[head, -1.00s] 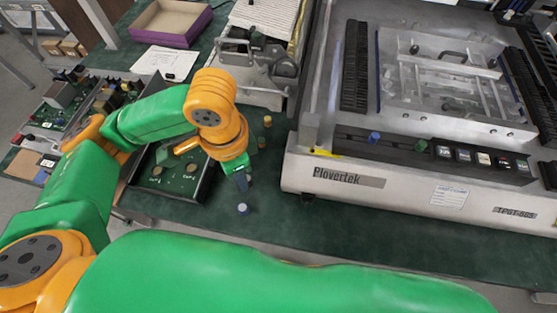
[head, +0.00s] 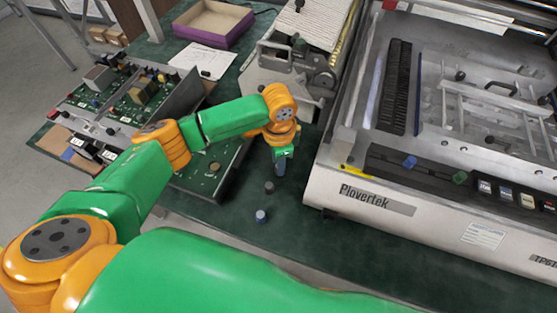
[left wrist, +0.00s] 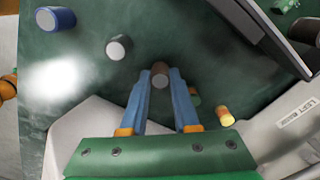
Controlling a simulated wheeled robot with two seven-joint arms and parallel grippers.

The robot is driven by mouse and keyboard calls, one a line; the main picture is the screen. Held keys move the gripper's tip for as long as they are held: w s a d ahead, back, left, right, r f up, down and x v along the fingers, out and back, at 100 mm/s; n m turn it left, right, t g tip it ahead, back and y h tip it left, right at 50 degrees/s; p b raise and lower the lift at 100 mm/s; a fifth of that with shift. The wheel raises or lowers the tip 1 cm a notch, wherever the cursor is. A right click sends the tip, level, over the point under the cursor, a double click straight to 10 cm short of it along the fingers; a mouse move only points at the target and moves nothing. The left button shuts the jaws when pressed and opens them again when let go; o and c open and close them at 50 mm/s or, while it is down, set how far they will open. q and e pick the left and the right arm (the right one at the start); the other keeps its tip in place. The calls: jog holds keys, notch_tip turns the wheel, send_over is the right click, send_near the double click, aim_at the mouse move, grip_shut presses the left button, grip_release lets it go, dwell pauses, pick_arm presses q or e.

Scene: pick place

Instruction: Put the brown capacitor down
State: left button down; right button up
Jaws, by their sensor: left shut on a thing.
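My left gripper (head: 280,170) points down over the green mat, left of the big machine. In the left wrist view its blue fingers (left wrist: 160,84) are shut on the brown capacitor (left wrist: 160,76), a small cylinder at the fingertips. I cannot tell whether its bottom touches the mat. In the head view I cannot make the brown capacitor out. My right gripper is not in view.
Near the gripper stand a dark capacitor (head: 269,187), a blue capacitor (head: 261,216) and a yellow capacitor (left wrist: 226,117). A dark tray with a green board (head: 205,172) lies left. The Plovertek machine (head: 378,201) bounds the right. Mat in front is clear.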

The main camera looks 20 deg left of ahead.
pick_arm(q)
jog(key=c, duration=0.7)
grip_release()
jog(key=shift+o, duration=0.2)
notch_tip(320, 180, up, 12)
jog(key=shift+r, duration=0.15)
